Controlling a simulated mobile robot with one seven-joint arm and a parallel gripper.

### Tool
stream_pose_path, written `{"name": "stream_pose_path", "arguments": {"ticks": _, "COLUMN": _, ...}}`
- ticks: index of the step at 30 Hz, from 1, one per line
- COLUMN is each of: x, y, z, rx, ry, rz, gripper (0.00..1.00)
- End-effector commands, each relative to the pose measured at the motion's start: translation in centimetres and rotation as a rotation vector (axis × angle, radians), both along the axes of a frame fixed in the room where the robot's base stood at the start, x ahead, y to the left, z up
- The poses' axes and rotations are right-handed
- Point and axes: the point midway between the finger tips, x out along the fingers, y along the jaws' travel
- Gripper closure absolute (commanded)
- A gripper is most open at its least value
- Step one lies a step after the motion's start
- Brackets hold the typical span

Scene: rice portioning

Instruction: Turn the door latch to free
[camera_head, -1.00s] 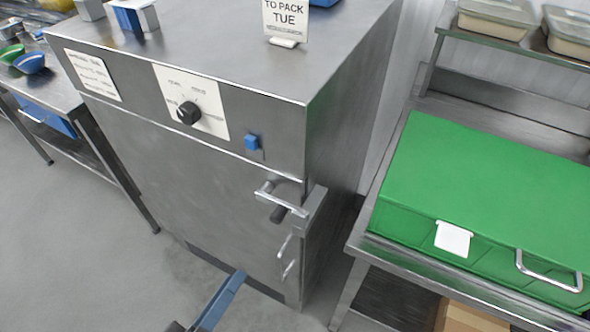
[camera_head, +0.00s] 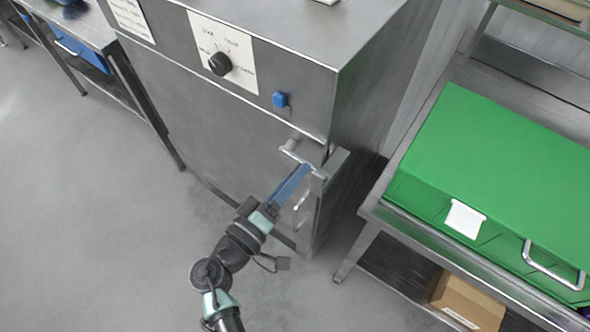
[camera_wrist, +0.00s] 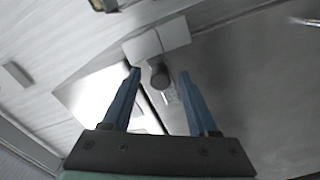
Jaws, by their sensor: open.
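The steel cabinet's door (camera_head: 225,140) is shut, with the metal door latch (camera_head: 291,150) at its upper right edge. My gripper (camera_head: 305,172) has long blue fingers and reaches up to the latch from below. In the wrist view my gripper (camera_wrist: 160,73) is open, with a dark round latch part (camera_wrist: 159,77) between the fingertips. I cannot tell whether either finger touches it. The fingers partly hide the latch in the head view.
A bar handle (camera_head: 301,205) is on the door below the latch. A black dial (camera_head: 220,64) and a blue button (camera_head: 280,100) sit above. A green box (camera_head: 500,160) rests on the steel table at the right. The floor at left is clear.

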Motion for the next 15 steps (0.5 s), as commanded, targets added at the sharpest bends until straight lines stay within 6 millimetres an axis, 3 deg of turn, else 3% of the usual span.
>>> {"name": "stream_pose_path", "arguments": {"ticks": 11, "x": 0.60, "y": -0.43, "z": -0.04, "rx": 0.000, "ry": 0.000, "rz": 0.001, "gripper": 0.40}}
{"name": "stream_pose_path", "arguments": {"ticks": 15, "x": 0.58, "y": -0.42, "z": -0.03, "rx": 0.000, "ry": 0.000, "rz": 0.001, "gripper": 0.62}}
